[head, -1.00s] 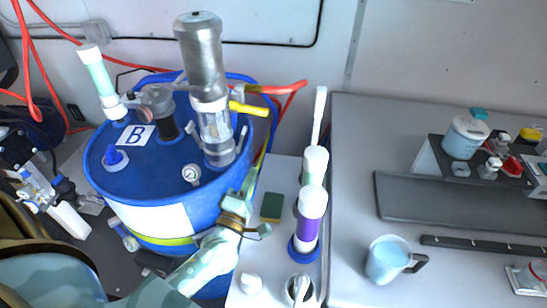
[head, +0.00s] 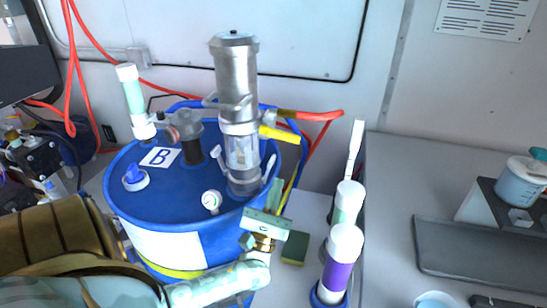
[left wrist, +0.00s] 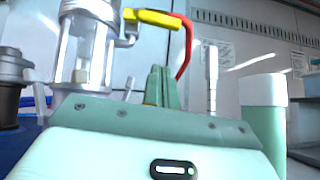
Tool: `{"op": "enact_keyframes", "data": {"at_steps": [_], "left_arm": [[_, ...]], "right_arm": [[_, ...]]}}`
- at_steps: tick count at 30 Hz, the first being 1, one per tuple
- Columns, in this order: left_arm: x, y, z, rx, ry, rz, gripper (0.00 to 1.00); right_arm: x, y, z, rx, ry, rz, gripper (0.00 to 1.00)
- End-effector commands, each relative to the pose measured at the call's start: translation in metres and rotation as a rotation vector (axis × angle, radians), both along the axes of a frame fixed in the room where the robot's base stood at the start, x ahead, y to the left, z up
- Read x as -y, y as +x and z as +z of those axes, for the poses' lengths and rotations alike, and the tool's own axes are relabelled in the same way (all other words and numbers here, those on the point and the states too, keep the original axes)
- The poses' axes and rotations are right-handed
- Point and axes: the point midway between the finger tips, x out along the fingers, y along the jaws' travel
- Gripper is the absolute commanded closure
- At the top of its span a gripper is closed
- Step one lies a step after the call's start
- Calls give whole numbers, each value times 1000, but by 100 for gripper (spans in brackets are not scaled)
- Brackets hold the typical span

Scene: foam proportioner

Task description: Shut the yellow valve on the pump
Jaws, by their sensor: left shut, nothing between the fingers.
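The pump (head: 236,85) is a metal cylinder with a clear lower section, standing upright on the blue drum (head: 150,190). Its yellow valve handle (head: 280,134) sticks out to the right, just below the red hose's fitting. In the left wrist view the yellow handle (left wrist: 152,18) lies nearly level at the top, beside the pump's clear section (left wrist: 85,45). My left gripper (head: 277,193) is shut and empty, fingers pointing up, below the handle and apart from it. Its closed fingers (left wrist: 160,86) show in the left wrist view. My right gripper is not in view.
White-capped bottles (head: 343,245) stand close to the right of my gripper. A grey counter (head: 395,200) lies farther right. The red hose (head: 320,116) runs behind the handle.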

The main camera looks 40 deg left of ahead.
Motion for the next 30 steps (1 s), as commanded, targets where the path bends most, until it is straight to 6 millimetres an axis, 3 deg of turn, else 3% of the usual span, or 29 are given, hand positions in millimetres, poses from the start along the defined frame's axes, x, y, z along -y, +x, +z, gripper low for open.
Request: {"op": "enact_keyframes", "data": {"at_steps": [7,13,30], "left_arm": [[-14,35,40,2,2,2,100],[-11,36,68,1,1,1,100],[-9,37,80,9,-16,0,100]], "right_arm": [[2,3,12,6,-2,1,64],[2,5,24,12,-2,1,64],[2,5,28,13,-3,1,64]]}}
